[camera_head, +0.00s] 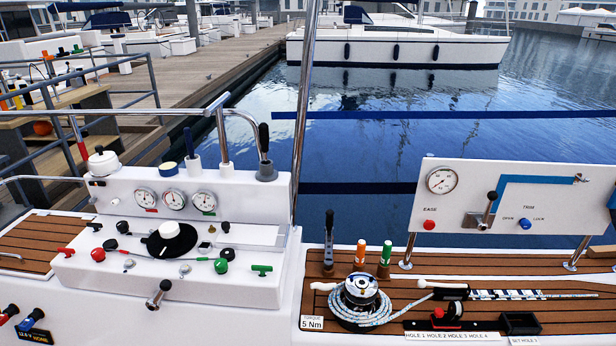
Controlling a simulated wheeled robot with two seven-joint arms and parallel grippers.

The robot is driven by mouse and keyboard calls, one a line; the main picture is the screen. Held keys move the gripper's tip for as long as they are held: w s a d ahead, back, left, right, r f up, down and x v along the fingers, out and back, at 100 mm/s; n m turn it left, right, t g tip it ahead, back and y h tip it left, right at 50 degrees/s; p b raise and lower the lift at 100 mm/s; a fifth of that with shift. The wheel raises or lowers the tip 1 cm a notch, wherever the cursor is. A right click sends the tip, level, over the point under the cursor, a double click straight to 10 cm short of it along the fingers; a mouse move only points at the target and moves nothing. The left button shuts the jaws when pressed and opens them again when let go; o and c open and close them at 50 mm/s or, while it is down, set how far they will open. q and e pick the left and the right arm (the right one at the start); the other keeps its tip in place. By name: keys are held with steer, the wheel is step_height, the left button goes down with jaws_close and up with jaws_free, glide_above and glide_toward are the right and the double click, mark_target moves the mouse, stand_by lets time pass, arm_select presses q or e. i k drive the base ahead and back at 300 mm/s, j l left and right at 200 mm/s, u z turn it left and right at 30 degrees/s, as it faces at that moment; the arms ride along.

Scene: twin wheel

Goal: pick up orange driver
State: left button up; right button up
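The orange driver (360,255) stands upright on the wooden deck to the right of the white console, just behind the winch (361,290). Its handle is orange with a pale band, and its lower end is partly hidden behind the winch. A similar green-handled driver (385,259) stands close to its right. Neither of my grippers shows in the camera_head view.
A black-handled tool (329,243) stands left of the orange driver. Coiled rope (345,315) surrounds the winch. A white gauge panel (520,205) on posts rises at right. The white control console (180,240) stands left, with a thin vertical pole between.

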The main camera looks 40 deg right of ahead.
mark_target(361, 244)
steer(key=z, duration=1.55)
